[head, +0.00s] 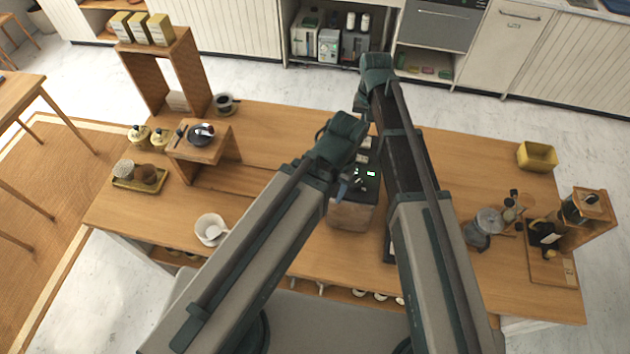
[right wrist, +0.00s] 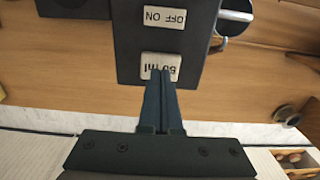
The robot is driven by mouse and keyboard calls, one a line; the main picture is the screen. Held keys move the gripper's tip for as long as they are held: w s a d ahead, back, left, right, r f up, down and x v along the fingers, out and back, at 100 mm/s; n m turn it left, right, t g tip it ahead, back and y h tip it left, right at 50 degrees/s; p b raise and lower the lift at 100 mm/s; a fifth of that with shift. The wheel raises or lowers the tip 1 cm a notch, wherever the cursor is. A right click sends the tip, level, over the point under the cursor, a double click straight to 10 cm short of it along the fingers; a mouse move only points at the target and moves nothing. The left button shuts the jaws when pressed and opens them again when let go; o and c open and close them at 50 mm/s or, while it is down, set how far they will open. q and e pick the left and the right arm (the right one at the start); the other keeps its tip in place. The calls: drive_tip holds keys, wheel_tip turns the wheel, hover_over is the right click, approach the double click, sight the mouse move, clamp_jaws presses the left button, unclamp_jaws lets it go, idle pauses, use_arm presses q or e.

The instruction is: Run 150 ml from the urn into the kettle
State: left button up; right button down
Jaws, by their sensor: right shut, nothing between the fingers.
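The urn's dark panel (right wrist: 165,40) carries an "OFF ON" label (right wrist: 166,15) and a "50 ml" label (right wrist: 160,67), both upside down. My right gripper (right wrist: 166,72) is shut and empty, its fingertips at the "50 ml" label; contact cannot be told. In the head view, the dark unit with a lit green display (head: 371,173) stands mid-table between my arms, partly hidden. My left gripper (head: 343,186) is just left of it, its fingers unclear. My right fingertips are hidden in the head view. The kettle cannot be made out surely; a silvery vessel (head: 488,221) stands at right.
A wooden block (head: 351,217) is below the dark unit. A white bowl (head: 209,229), a small wooden stand (head: 203,150) and a tray (head: 125,182) are at left. A yellow bin (head: 537,156) and wooden grinder-like stand (head: 588,207) are at right.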

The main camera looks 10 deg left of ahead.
drive_tip(key=shift+f+b, duration=0.95)
drive_tip(key=shift+f, duration=0.1)
drive_tip(key=shift+r, duration=0.2)
drive_tip(key=shift+r+p, duration=0.95)
drive_tip(key=shift+p, duration=0.15)
idle(0.9)
wheel_tip(320, 180, up, 5)
drive_tip(key=p, duration=0.5)
drive_tip(key=shift+f, duration=0.1)
